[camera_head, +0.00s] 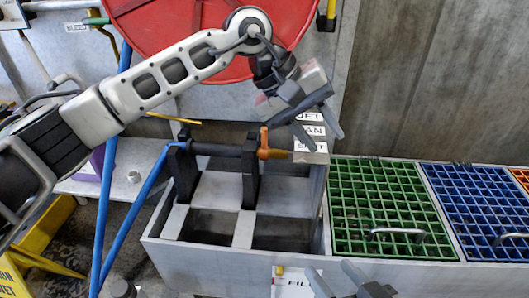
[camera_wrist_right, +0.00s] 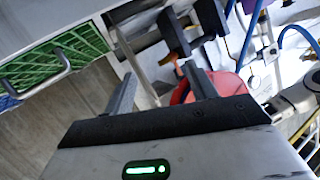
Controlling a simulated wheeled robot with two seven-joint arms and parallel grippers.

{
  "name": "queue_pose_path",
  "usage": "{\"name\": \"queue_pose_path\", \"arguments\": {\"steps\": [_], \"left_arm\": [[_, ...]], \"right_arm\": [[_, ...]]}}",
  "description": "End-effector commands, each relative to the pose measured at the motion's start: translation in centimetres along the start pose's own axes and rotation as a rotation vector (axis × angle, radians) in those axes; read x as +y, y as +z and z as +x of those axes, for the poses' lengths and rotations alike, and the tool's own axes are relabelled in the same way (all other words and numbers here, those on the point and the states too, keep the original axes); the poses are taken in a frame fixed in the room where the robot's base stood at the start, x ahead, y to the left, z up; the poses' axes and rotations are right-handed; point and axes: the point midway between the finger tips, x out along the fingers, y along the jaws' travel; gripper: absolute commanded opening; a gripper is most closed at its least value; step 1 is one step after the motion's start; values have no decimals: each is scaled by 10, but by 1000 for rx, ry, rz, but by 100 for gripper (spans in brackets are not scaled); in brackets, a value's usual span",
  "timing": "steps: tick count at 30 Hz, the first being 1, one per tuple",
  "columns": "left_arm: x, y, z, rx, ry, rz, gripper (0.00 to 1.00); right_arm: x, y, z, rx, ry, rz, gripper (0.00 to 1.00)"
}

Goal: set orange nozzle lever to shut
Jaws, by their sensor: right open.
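The orange nozzle lever (camera_head: 264,143) sits at the right end of a dark horizontal nozzle pipe (camera_head: 217,149), held in black uprights. In the right wrist view an orange part (camera_wrist_right: 168,58) shows small, between and beyond the fingertips. White labels (camera_head: 311,130) reading JET, FAN and a partly hidden third word stand right of the lever. My left gripper (camera_head: 319,128) hangs above and right of the lever, fingers apart and empty, apart from it. My right gripper (camera_head: 337,282) is low at the front edge, open and empty; it also shows in the right wrist view (camera_wrist_right: 158,82).
A green grate (camera_head: 390,205) and a blue grate (camera_head: 480,205) cover the bins to the right. Open compartments (camera_head: 208,226) lie below the pipe. A red round reel (camera_head: 160,30) is behind my left arm. Blue bars (camera_head: 104,210) stand at the left.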

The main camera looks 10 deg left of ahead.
Motion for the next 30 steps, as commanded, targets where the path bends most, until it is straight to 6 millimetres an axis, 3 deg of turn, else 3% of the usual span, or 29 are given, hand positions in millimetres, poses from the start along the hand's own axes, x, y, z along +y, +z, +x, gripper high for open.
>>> {"name": "queue_pose_path", "arguments": {"steps": [1,4,9,12,17,30], "left_arm": [[-19,-22,-13,98,-126,106,35],[-42,-52,-50,219,-343,250,35],[-59,-74,-96,314,-558,352,35],[-64,-78,-103,325,-598,366,35],[-74,-86,-86,323,-600,368,35],[-119,-122,-11,322,-595,367,35]], "right_arm": [[1,12,5,11,-11,2,57],[0,16,7,25,-26,6,57],[-3,17,8,38,-41,12,57],[-4,16,8,43,-46,18,57],[-5,16,10,59,-58,40,57],[-13,10,12,136,-127,151,57]]}}
